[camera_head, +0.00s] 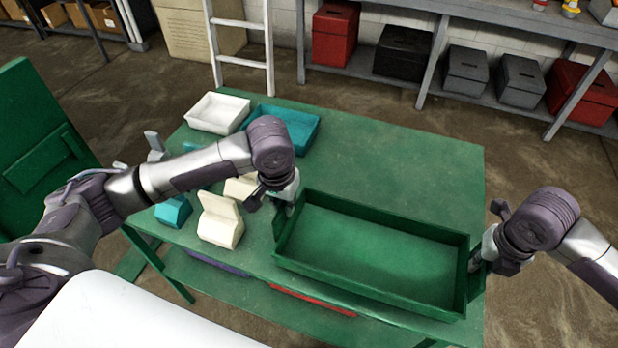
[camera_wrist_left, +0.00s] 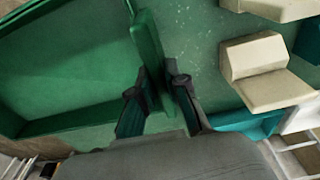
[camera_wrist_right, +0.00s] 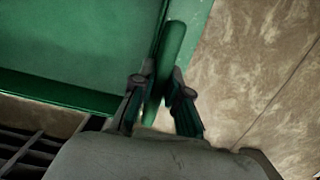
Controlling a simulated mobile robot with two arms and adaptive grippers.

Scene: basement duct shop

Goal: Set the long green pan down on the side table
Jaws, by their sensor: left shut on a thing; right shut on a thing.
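The long green pan (camera_head: 375,255) is empty and looks roughly level over the front right part of the green side table (camera_head: 410,165). Its near side overlaps the table's front edge in the head view. I cannot tell whether its bottom touches the tabletop. My left gripper (camera_head: 281,208) is shut on the pan's left end; the left wrist view shows its fingers (camera_wrist_left: 155,90) on either side of a green upright piece. My right gripper (camera_head: 481,260) is shut on the right end, and the right wrist view shows its fingers (camera_wrist_right: 158,88) around a green edge.
A white tray (camera_head: 218,113) and a teal tray (camera_head: 300,128) stand at the table's back left. Cream blocks (camera_head: 220,225) and a teal block (camera_head: 173,211) stand left of the pan. The tabletop behind the pan is clear. A shelf with boxes stands beyond.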

